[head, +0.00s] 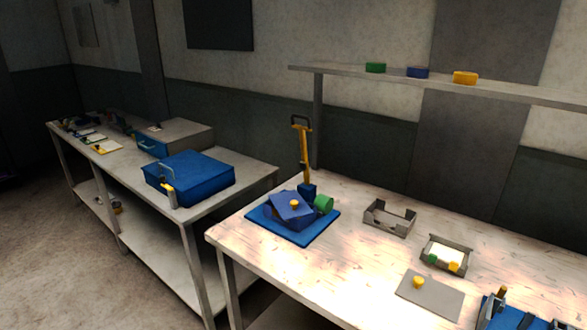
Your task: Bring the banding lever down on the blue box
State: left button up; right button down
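A yellow lever (305,160) with a dark looped handle stands upright on a small blue block (308,190), at the back of a blue base plate (307,236) on the near table. In front of it on the plate sits a blue box (297,224). Its blue lid (289,206), with a yellow knob (294,203), looks turned askew on top. A green round piece (324,204) is at the box's right side. The lever is raised, apart from the lid. Neither of my grippers shows in the head view.
A larger blue case (190,180) stands on the left table. On the near table are a grey open tray (389,218), a second tray (446,254), a grey plate (430,295) with a yellow knob, and a blue fixture (505,316). A shelf (345,75) overhangs the back.

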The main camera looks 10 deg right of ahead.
aim_at(303, 164)
jog(key=i+j+z, duration=0.1)
jog(key=z, duration=0.4)
jog(key=i+j+z, duration=0.2)
jog(key=z, duration=0.3)
jog(key=i+j+z, duration=0.1)
jog(key=j, duration=0.25)
jog(key=i+j, duration=0.2)
jog(key=j, duration=0.15)
jog(key=i+j+z, duration=0.15)
jog(key=j, duration=0.25)
jog(key=i+j+z, duration=0.1)
jog(key=j, duration=0.25)
jog(key=i+j, duration=0.2)
jog(key=j, duration=0.2)
jog(key=i+j+z, duration=0.15)
jog(key=j, duration=0.25)
jog(key=k+j, duration=0.1)
jog(key=j, duration=0.3)
jog(key=k+j, duration=0.15)
jog(key=k, duration=0.05)
